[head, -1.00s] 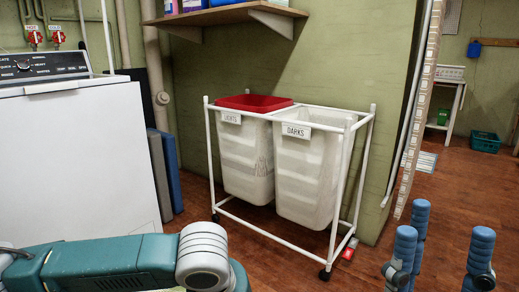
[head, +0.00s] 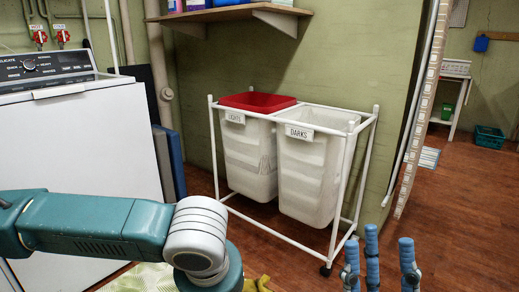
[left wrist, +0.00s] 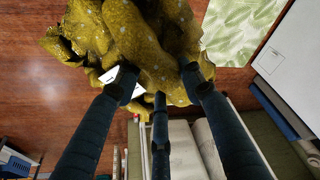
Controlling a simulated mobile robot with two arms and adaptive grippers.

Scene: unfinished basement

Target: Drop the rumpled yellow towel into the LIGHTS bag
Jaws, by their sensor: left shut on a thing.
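The rumpled yellow towel (left wrist: 135,40) hangs in my left gripper (left wrist: 158,86), whose dark fingers are shut on it in the left wrist view. In the head view only a scrap of the towel (head: 258,284) shows at the bottom edge, beside my left arm; the left fingers are hidden there. The white LIGHTS bag (head: 250,158) hangs upright in a white frame, with a red top and a LIGHTS label. The towel is apart from it, nearer to me. My right gripper (head: 380,252) is open and empty at the lower right, its blue fingers pointing up.
The white DARKS bag (head: 308,175) hangs right of LIGHTS in the same wheeled frame (head: 285,240). A white washer (head: 75,160) stands left. A shelf (head: 230,12) juts from the wall above. A pale green patterned cloth (head: 140,278) lies low at left.

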